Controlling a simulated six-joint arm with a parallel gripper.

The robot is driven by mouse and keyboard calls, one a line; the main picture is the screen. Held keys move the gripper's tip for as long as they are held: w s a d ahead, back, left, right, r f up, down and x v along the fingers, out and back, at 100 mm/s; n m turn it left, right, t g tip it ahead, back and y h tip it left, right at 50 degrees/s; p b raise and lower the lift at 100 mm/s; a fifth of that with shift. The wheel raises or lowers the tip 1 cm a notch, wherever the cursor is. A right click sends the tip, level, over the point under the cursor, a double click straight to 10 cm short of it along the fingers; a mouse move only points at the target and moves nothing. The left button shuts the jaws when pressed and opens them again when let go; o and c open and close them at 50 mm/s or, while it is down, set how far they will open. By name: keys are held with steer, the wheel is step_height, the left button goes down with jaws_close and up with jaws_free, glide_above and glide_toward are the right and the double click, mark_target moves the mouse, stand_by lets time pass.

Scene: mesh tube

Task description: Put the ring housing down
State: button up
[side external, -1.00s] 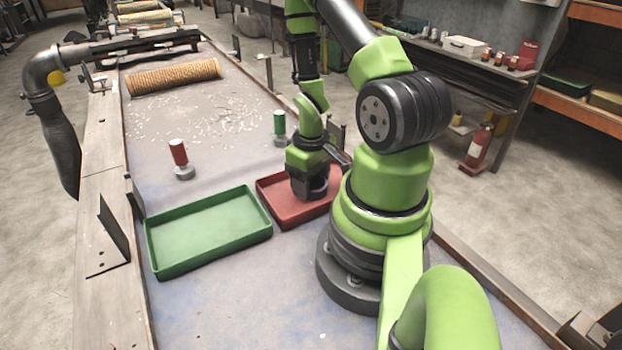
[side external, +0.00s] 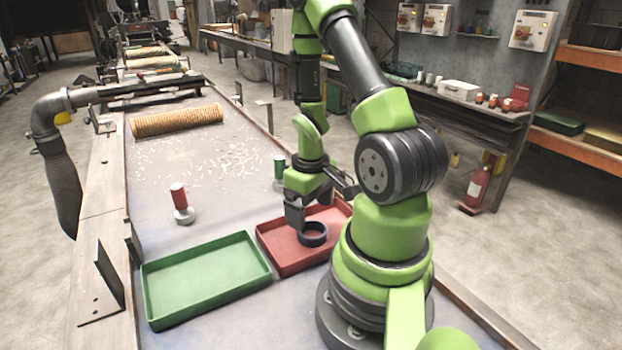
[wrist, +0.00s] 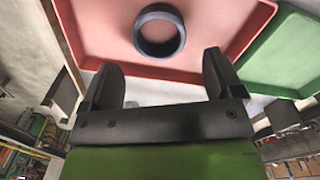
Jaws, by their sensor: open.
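The ring housing (side external: 313,234) is a dark, short ring lying in the red tray (side external: 277,257). In the wrist view the ring housing (wrist: 159,47) lies flat on the floor of the red tray (wrist: 215,22), near the tray wall closest to the fingers. My gripper (side external: 295,222) is just above the red tray, beside the ring housing on its left. In the wrist view my gripper (wrist: 160,78) has its two fingers spread apart with nothing between them. The ring housing lies beyond the fingertips and looks clear of them.
An empty green tray (side external: 150,289) stands left of the red tray. A red-topped cylinder (side external: 179,197) and a green-topped one (side external: 279,168) stand behind the trays. A tan mesh roll (side external: 177,121) lies farther back, with pale scraps (side external: 215,158) on the table.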

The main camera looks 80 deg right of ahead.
steer(key=w+a+r+t+h, duration=0.1)
steer(key=w+a+r+t, duration=0.15)
steer(key=r, duration=0.55)
steer(key=w+a+r+t, duration=0.15)
steer(key=a+r, duration=0.25)
steer(key=r, duration=0.5)
steer(key=s+a+r+t+y, duration=0.3)
steer(key=a+r, duration=0.5)
steer(key=a, duration=0.3)
steer(key=shift+s+a+r, duration=0.2)
steer(key=shift+s+r, duration=0.05)
steer(key=shift+s, duration=0.05)
